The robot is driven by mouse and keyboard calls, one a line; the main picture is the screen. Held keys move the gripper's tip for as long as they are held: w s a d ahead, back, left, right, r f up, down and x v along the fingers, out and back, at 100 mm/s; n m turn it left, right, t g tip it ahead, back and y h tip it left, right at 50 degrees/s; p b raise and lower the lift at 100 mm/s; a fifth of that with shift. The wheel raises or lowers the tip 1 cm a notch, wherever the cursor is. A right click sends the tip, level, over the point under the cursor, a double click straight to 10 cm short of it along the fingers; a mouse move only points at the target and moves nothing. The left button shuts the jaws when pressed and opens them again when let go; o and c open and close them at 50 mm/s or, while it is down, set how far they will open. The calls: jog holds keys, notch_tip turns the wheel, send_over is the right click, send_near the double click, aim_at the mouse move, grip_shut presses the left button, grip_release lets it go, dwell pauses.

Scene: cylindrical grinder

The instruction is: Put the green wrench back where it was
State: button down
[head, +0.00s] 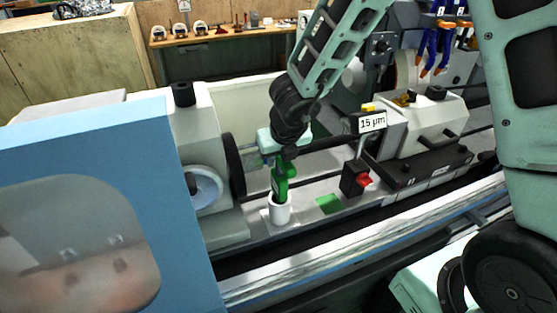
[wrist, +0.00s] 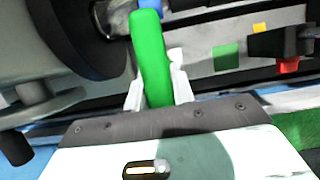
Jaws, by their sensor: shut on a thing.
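The green wrench (head: 281,180) stands upright at the white cup-like holder (head: 279,208) on the grinder's table in the head view. Its lower end is at or inside the holder's mouth; I cannot tell how deep. My gripper (head: 284,158) is above the holder and shut on the wrench. In the wrist view the green wrench (wrist: 150,60) lies between the two pale fingers of my gripper (wrist: 158,88). A green square (head: 329,204) lies flat on the table right of the holder; it also shows in the wrist view (wrist: 226,57).
A black stand with a red knob (head: 364,181) and a "15 µm" sign (head: 372,122) stands to the right. The grinder's workhead (head: 205,185) is close on the left and the tailstock (head: 430,125) is farther right. A blue panel (head: 90,190) fills the front left.

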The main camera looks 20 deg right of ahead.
jog(key=shift+f, duration=0.1)
jog(key=c, duration=1.2)
grip_release()
